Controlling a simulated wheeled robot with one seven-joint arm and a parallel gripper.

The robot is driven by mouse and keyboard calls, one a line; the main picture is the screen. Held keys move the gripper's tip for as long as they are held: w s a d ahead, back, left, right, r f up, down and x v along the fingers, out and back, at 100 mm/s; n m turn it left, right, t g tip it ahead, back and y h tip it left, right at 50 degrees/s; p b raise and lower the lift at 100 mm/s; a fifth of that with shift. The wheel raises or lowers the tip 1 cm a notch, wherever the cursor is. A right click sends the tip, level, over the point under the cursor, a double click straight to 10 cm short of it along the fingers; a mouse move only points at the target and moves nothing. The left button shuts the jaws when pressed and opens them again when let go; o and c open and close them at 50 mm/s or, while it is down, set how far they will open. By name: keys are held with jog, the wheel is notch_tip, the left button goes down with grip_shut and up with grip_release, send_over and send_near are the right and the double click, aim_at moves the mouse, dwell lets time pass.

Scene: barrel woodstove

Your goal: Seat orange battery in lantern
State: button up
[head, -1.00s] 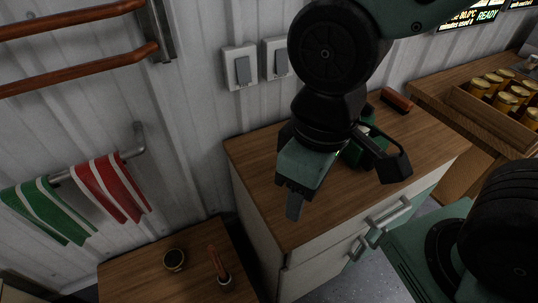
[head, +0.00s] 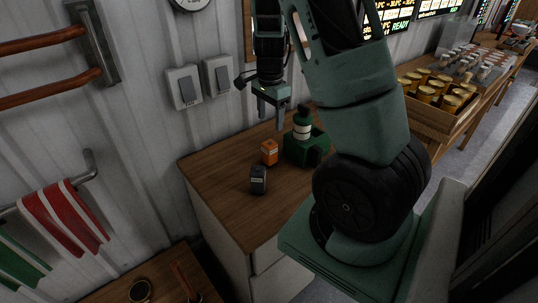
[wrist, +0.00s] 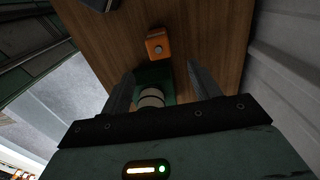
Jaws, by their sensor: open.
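The orange battery (head: 269,152), a small upright block, stands on the wooden cabinet top. In the wrist view the orange battery (wrist: 158,46) shows ahead of the fingertips, a little above the middle. In the wrist view the lantern (wrist: 152,80) is partly between and beyond my fingers. My gripper (head: 271,116) is open and empty, above the cabinet top with its fingers pointing down. My gripper (wrist: 162,85) shows nothing held. The lantern's battery opening is not clear.
A dark battery-like block (head: 258,180) stands in front of the orange battery. The wall with switches (head: 185,87) is close behind. A crate of jars (head: 428,110) is at the right. The cabinet top's front left (head: 222,182) is clear.

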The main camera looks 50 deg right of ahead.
aim_at(270, 143)
notch_tip(270, 143, down, 10)
jog(key=shift+r, duration=0.1)
jog(key=shift+a+f+p, duration=0.2)
jog(key=shift+f+p, duration=0.35)
jog(key=shift+f, duration=2.1)
jog(key=c, duration=1.2)
jog(key=shift+c, duration=0.2)
jog(key=shift+r, duration=0.1)
